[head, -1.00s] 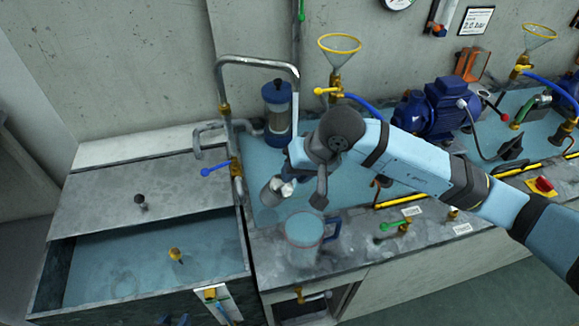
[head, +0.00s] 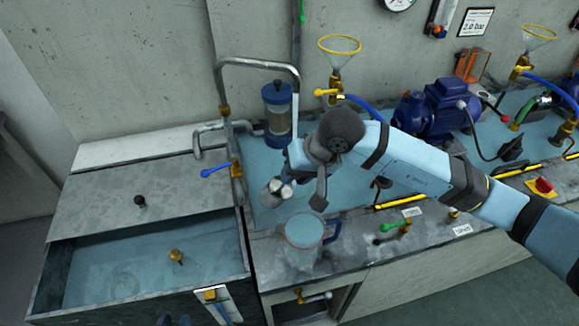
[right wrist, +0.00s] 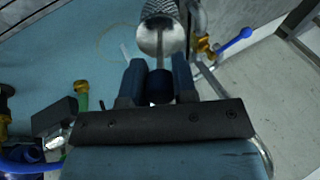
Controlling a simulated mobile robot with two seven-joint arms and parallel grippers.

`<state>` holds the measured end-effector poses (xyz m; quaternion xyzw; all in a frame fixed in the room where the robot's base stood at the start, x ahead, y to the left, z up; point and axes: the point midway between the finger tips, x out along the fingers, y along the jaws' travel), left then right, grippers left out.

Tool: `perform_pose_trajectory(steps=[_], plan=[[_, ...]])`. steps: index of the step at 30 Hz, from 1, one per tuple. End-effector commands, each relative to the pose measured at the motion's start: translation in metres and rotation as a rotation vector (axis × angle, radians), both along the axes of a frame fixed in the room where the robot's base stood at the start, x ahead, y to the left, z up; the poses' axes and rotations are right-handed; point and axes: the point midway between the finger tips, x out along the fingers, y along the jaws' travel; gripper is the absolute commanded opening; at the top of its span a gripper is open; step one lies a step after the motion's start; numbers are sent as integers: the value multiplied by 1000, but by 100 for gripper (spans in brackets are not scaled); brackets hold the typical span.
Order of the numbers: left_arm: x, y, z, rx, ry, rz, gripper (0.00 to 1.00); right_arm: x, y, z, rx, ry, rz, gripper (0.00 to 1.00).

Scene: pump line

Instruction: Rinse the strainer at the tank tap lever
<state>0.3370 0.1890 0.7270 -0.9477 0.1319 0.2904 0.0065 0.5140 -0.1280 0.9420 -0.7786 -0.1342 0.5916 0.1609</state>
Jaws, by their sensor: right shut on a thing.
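The strainer (head: 271,192) is a grey metal mesh cup. My right gripper (right wrist: 160,85) is shut on its dark handle, and the mesh cup (right wrist: 160,22) points away from the fingers in the right wrist view. In the head view the strainer is over the blue worktop, right of the tap pipe and apart from it. The tank tap lever (head: 215,170) is blue and sticks out left from a brass valve on the pipe; it also shows in the right wrist view (right wrist: 234,42).
The tank (head: 110,270) at left holds water and has a partial grey lid (head: 100,195). A clear jug (head: 304,255) stands in front of the strainer. A blue canister (head: 278,112) stands behind it. A brass funnel (head: 339,55) and blue pump (head: 440,105) are further right.

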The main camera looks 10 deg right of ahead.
Motion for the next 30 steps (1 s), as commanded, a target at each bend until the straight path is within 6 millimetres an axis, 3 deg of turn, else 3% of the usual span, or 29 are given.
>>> perform_pose_trajectory(steps=[10,30], plan=[[-1,-1,-2,0,3,-1,36,-2,2,2,1,-1,1,0],[-1,-1,-1,1,7,-2,36,-35,35,39,-1,-2,1,0]])
